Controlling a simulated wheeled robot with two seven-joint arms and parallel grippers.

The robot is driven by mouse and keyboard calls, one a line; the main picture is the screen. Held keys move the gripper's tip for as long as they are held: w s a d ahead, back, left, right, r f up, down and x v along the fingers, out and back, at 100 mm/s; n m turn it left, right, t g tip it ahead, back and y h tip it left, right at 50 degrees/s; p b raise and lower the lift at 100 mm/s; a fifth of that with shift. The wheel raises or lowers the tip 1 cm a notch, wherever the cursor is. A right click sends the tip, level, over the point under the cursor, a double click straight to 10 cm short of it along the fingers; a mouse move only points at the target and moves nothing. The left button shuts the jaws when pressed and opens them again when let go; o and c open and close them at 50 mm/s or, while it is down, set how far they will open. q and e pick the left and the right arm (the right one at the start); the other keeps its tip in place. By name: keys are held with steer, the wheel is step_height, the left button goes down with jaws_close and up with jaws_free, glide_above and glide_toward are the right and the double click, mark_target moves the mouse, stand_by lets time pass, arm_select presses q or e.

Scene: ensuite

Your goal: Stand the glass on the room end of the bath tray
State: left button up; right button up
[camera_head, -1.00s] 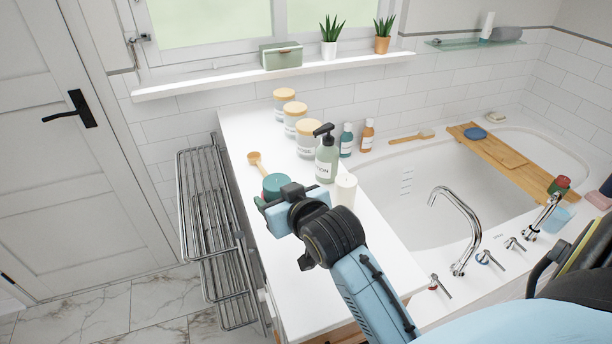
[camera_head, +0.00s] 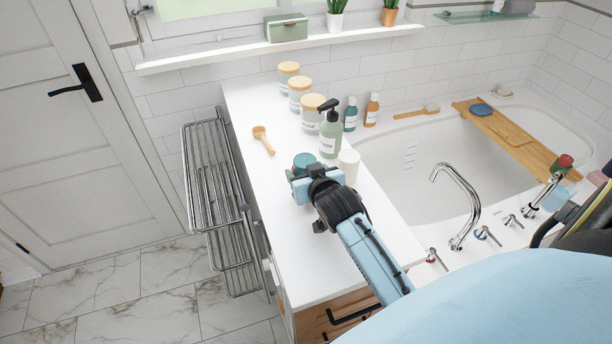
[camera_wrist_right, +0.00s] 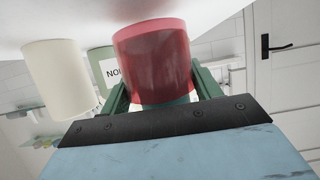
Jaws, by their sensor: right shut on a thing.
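My right gripper (camera_head: 303,172) is shut on a red, glassy-looking cylinder (camera_wrist_right: 155,60) over the white counter. In the head view its teal top (camera_head: 303,160) shows beside the fingers; the red side is mostly hidden. In the wrist view green fingers grip its two sides. I cannot tell whether its base touches the counter. The wooden bath tray (camera_head: 505,138) lies across the bath at the right, far from this gripper. A red-and-green item (camera_head: 564,162) shows at its near end, with a pale blue cup (camera_head: 556,198) close by.
A cream candle (camera_head: 348,164) and a pump bottle (camera_head: 330,138) stand close to the gripper's right and back. The tap (camera_head: 460,200) rises from the bath's near edge. The counter's front is clear.

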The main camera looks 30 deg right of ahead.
steer(key=shift+f, duration=0.55)
steer(key=o, duration=0.6)
steer(key=shift+f, duration=0.2)
steer(key=o, duration=0.4)
steer(key=shift+o, duration=0.2)
